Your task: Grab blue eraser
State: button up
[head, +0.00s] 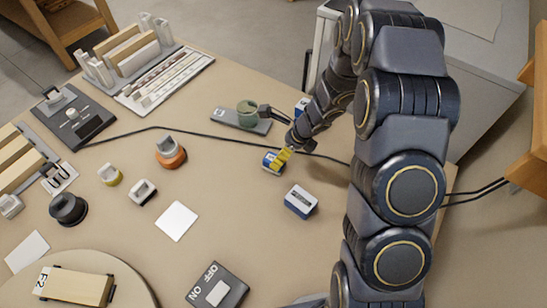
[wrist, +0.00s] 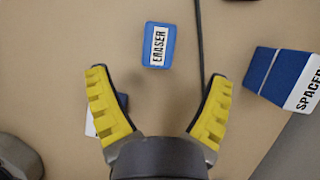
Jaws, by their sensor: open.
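The blue eraser (wrist: 157,46) lies flat on the bench in the wrist view, with a white label reading ERASER. It sits ahead of my gripper (wrist: 160,76), roughly centred beyond the two yellow fingertips, not between them. The fingers are spread and empty. In the head view the eraser (head: 268,163) shows as a small blue block beside the yellow fingers of my gripper (head: 282,158), which partly cover it. I cannot tell the height of the fingers above the bench.
A blue-and-white spacer (wrist: 287,76) lies to the right, across a black cable (wrist: 198,40). Another blue-and-white block (head: 301,201) lies nearby, partly behind my left finger in the wrist view. A grey tray (head: 232,120) with a green object is behind. Bench left of the eraser is clear.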

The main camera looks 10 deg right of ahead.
aim_at(270, 157)
jog(key=shift+w+d+f, duration=0.1)
jog(key=shift+f, duration=0.35)
jog(key=x, duration=0.6)
jog(key=shift+w+a+f, duration=0.1)
jog(key=shift+a+f, duration=0.05)
jog(key=shift+a, duration=0.35)
jog(key=shift+w+f, duration=0.15)
jog(key=shift+f, duration=0.25)
jog(key=c, duration=1.2)
